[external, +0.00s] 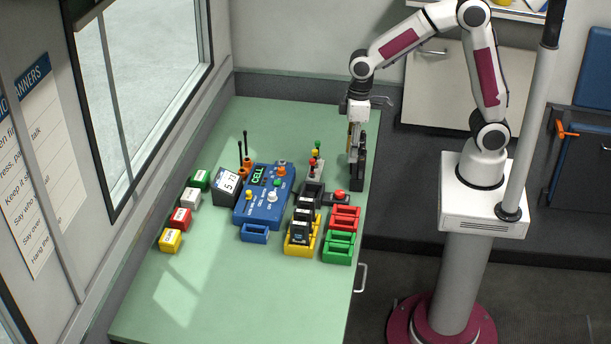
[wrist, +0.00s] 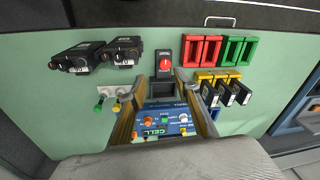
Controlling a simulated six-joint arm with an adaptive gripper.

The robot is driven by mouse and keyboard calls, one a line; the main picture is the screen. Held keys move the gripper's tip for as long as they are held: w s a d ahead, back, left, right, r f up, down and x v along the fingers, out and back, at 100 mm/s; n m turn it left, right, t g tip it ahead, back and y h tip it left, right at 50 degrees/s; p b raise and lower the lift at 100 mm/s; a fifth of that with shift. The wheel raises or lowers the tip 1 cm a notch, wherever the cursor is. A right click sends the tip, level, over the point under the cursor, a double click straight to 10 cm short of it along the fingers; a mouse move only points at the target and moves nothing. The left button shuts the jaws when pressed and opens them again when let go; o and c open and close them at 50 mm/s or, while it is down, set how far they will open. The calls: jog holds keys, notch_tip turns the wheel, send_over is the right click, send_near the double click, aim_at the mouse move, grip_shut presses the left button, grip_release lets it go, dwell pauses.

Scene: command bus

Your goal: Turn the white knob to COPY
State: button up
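The white knob (external: 272,197) sits on the front right of the blue console (external: 243,213), whose display reads CELL. The knob also shows in the wrist view (wrist: 183,118), seen between my fingers. The lettering around it is too small to read. My gripper (external: 354,138) hangs fingers down over the far right of the table, well right of and behind the console. In the wrist view my gripper (wrist: 163,80) has its two tan fingers wide apart with nothing between them; it is open and apart from the knob.
Black radios (wrist: 82,58) stand near my gripper. Levers with coloured tops (external: 314,160) stand between it and the console. A red-knobbed box (external: 340,197), red trays (external: 345,218), green trays (external: 339,248) and yellow trays (external: 299,248) lie right. The front table (external: 230,295) is clear.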

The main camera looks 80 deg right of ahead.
jog(key=w+a+f+n+t+y, duration=0.1)
jog(key=w+a+f, duration=0.2)
jog(key=w, duration=0.3)
jog(key=w+a+f+n, duration=0.2)
jog(key=w+a, duration=0.1)
jog(key=w, duration=0.4)
jog(key=n+t, duration=0.2)
jog(key=n, duration=0.1)
send_near(273, 193)
jog(key=shift+w+d+f+y, duration=0.15)
jog(key=shift+d+y, duration=0.05)
jog(key=shift+y, duration=0.2)
jog(key=shift+x, duration=3.9)
jog(key=shift+c, duration=0.3)
grip_shut()
